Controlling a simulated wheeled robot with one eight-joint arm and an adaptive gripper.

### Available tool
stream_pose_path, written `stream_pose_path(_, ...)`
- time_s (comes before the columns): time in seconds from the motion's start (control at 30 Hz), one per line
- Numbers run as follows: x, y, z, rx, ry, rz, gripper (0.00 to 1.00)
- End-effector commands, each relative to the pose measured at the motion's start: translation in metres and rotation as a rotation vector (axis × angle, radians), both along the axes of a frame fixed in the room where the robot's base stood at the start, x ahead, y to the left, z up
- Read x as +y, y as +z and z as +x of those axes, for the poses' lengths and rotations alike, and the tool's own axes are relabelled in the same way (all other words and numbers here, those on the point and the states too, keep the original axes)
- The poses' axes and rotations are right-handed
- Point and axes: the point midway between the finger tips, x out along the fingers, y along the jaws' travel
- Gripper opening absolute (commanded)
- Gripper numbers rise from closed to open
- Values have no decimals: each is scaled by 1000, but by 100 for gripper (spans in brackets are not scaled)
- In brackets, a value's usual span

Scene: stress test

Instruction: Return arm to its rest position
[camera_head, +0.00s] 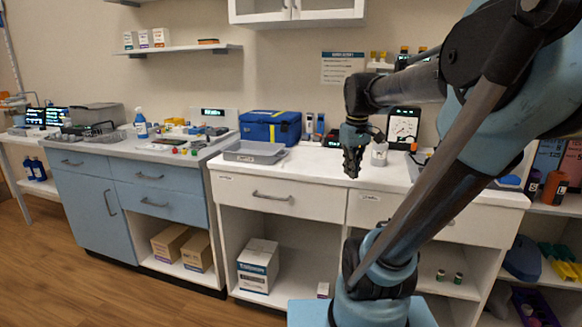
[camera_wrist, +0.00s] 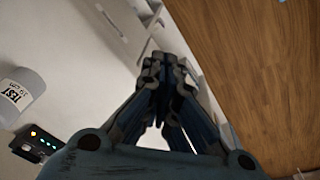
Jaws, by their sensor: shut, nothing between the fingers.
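My gripper (camera_head: 352,163) hangs from my raised arm above the front part of the white counter (camera_head: 310,181), pointing down. In the wrist view my gripper (camera_wrist: 163,66) is seen from above, its fingers together with nothing between them. Below it are the white counter top (camera_wrist: 75,45), its front edge with drawer fronts, and the wooden floor (camera_wrist: 255,60). A grey-white cup with a label (camera_head: 379,155) stands on the counter just right of my gripper; it also shows at the left of the wrist view (camera_wrist: 20,92), apart from the fingers.
A blue case (camera_head: 270,128) and a grey tray (camera_head: 253,152) stand left of my gripper. A small dark device with lights (camera_wrist: 37,143) lies near the cup. Open floor (camera_head: 130,270) lies in front at the left.

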Motion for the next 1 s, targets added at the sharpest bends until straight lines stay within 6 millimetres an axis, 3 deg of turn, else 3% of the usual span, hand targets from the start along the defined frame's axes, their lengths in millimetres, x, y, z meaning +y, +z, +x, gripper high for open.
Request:
stream_pose_path(0.2,-1,-60,-60,-17,-160,29,0)
stream_pose_path(0.5,-1,-138,-122,-37,-358,67,0)
stream_pose_path(0.7,-1,-162,-138,-43,-415,80,0)
stream_pose_path(1.0,-1,-164,-139,-44,-421,81,0)
